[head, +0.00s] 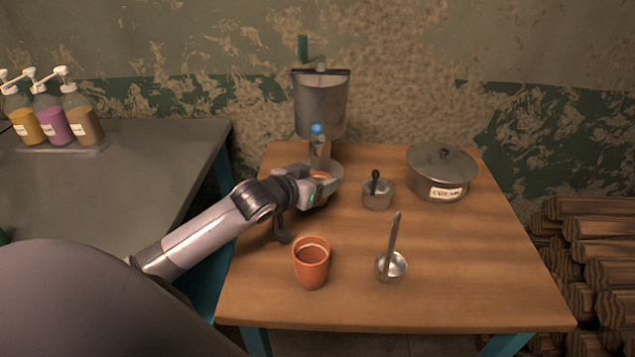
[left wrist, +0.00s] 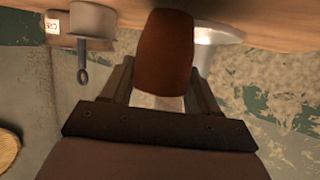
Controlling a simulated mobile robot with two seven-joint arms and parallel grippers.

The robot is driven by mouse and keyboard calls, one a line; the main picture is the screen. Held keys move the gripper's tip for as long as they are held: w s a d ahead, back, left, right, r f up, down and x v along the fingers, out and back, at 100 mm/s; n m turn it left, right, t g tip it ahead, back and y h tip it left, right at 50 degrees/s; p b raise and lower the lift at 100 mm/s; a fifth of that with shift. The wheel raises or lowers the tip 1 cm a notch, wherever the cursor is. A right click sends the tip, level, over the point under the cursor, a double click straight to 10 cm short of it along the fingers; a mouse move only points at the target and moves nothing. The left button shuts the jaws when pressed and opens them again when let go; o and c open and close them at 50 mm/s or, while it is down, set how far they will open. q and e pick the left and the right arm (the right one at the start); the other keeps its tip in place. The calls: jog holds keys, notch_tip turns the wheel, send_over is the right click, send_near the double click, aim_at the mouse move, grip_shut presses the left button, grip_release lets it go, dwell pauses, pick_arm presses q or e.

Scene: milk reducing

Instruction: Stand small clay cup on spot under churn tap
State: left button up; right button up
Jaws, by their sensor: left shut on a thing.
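My left gripper (head: 318,187) is shut on the small clay cup (head: 320,175), just in front of the churn and below its tap. In the left wrist view the brown cup (left wrist: 165,50) sits between the two fingers. In the head view the gripper hides most of this cup, and the spot under it cannot be made out. The metal churn (head: 320,100) stands at the back of the wooden table, with a blue knob (head: 317,129) at its tap. Whether the cup touches the surface beneath, I cannot tell. My right gripper is not in view.
A larger clay cup (head: 311,265) stands at the table's front. A small metal pot (head: 377,196), a metal cup with a long handle (head: 391,268) and a lidded pot (head: 442,175) stand to the right. The wooden table's (head: 480,285) front right is clear.

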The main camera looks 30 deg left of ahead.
pick_arm(q)
jog(key=shift+f, duration=0.35)
jog(key=shift+f, duration=0.2)
jog(key=o, duration=1.2)
jog(key=shift+c, duration=0.2)
jog(key=shift+r, duration=0.2)
jog(key=v, duration=1.2)
jog(key=shift+p, duration=0.4)
jog(key=shift+a, duration=0.1)
